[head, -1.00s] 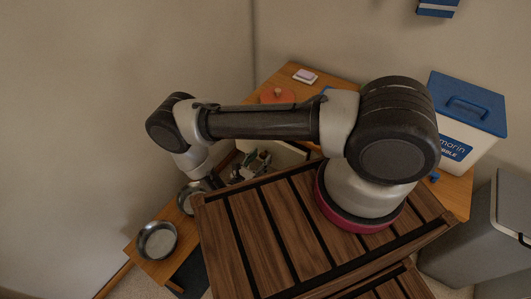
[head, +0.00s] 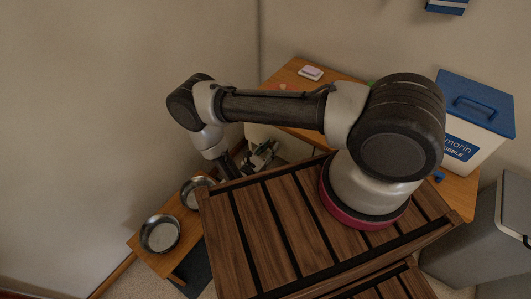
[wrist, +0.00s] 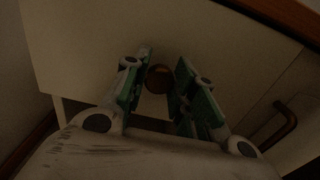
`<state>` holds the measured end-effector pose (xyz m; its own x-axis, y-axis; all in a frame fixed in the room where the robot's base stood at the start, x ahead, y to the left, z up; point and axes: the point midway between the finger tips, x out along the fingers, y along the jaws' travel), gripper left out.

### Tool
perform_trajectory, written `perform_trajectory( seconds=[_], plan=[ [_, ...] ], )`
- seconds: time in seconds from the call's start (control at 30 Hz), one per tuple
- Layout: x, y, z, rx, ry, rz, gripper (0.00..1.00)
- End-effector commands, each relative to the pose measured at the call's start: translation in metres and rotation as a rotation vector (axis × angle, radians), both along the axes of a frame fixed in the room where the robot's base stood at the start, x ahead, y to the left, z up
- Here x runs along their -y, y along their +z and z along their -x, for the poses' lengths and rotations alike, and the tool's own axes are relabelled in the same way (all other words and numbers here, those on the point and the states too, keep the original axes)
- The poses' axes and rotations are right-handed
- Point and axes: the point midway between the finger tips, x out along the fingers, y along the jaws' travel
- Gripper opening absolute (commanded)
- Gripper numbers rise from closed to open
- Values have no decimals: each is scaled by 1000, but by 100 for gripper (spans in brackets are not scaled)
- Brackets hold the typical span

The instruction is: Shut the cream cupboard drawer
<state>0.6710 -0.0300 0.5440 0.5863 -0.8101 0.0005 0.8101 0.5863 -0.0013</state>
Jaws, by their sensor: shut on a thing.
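The cream cupboard (head: 258,132) with a wooden top stands behind my arm in the head view; my arm covers much of it. In the wrist view the cream drawer front (wrist: 90,45) fills the upper middle, with a round brown knob (wrist: 159,79) on it. My gripper (wrist: 160,82) is shut on the knob, a green-padded finger on each side. It also shows small in the head view (head: 262,152), low at the cupboard's front. A thin dark line shows between the drawer front and the wooden top; whether the drawer is fully flush I cannot tell.
A cupboard door with a brown bar handle (wrist: 280,125) is below right in the wrist view. A low wooden bench (head: 185,228) with metal bowls (head: 160,233) stands left. A blue-lidded white box (head: 470,120) sits right on the top, beside a grey bin (head: 480,235).

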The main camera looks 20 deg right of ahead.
Motion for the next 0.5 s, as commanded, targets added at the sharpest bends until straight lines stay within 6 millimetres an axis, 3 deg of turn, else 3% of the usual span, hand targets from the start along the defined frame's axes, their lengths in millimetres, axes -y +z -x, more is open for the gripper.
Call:
perform_trajectory(
  seconds=[0.37, 0.4, 0.5],
  plan=[
    [7, 1, -6, 3, 0, -1, 0],
    [7, 1, -6, 3, 0, -1, 32],
    [7, 1, -6, 3, 0, -1, 48]
  ],
)
